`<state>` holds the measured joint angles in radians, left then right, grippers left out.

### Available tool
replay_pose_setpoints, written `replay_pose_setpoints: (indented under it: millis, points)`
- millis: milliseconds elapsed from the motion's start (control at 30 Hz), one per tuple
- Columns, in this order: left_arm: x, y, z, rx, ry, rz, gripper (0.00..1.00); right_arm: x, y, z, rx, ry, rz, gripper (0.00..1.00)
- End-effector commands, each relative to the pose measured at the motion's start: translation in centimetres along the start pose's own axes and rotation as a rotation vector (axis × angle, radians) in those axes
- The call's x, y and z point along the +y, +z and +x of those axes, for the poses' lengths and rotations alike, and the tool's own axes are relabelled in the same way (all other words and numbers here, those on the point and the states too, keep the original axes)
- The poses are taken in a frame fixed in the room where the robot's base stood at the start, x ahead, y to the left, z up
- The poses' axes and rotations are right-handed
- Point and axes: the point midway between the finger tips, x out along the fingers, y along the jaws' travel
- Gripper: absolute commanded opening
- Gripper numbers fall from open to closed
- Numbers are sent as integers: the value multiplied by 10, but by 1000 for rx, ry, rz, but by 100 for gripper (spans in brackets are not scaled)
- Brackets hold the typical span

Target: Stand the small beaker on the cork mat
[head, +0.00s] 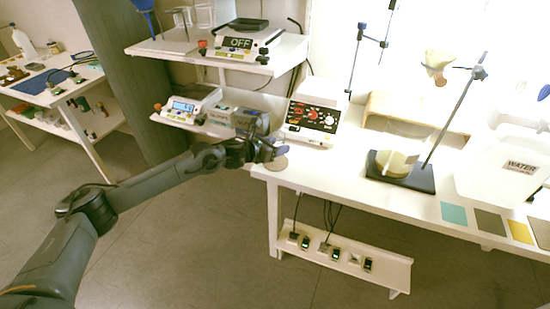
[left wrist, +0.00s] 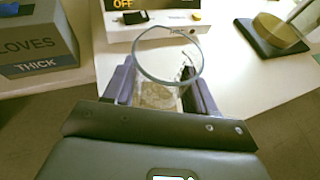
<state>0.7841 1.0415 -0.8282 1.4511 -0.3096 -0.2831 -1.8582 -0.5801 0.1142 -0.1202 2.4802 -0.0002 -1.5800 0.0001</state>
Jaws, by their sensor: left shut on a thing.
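The small beaker (left wrist: 150,73) is clear glass, held rim up between the two fingers of my left gripper (left wrist: 160,90) in the left wrist view. The gripper is shut on it. In the head view my left gripper (head: 268,150) is over the near left corner of the white bench. I cannot tell whether the base touches the mat. My right gripper is not in view.
A gloves box (left wrist: 38,45) is on the left shelf. A dark stand base (head: 415,178) is farther right. The bench between the mat and the stand is clear.

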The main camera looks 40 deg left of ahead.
Motion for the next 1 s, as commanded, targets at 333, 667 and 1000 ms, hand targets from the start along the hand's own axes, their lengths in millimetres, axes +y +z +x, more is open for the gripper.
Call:
replay_pose_setpoints:
  millis: [333,667,1000]
  points:
    - [5,-21,8,0,-1,-1,25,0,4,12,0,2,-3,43]
    - [5,-39,16,-2,-1,-1,25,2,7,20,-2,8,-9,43]
    - [5,-44,18,-1,-1,-1,58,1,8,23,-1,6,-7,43]
